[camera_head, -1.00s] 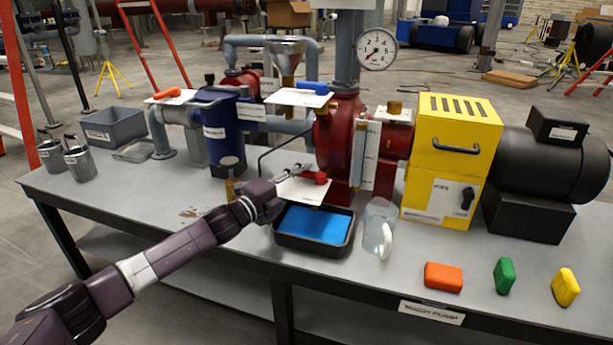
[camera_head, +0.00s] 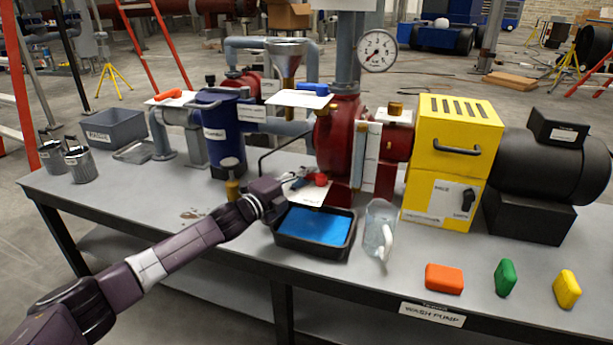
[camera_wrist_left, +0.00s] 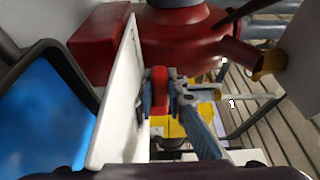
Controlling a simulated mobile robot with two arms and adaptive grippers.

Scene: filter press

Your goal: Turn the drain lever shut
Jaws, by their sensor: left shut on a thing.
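The red drain lever (camera_head: 321,179) sits low on the red pump body (camera_head: 337,140), above the black tray (camera_head: 287,239). A white plate (camera_head: 308,194) is just beside it. My left gripper (camera_head: 305,181) reaches in from the left at the lever. In the left wrist view, my left gripper (camera_wrist_left: 160,92) is shut with its finger pads on either side of the red lever (camera_wrist_left: 159,78). The white plate (camera_wrist_left: 112,110) stands close along the fingers there. The lever's pivot is hidden. My right gripper is not in view.
Blue liquid or lining fills the tray. A clear jug (camera_head: 379,230) stands right of it. Orange (camera_head: 444,279), green (camera_head: 505,278) and yellow (camera_head: 566,289) blocks lie at the front right.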

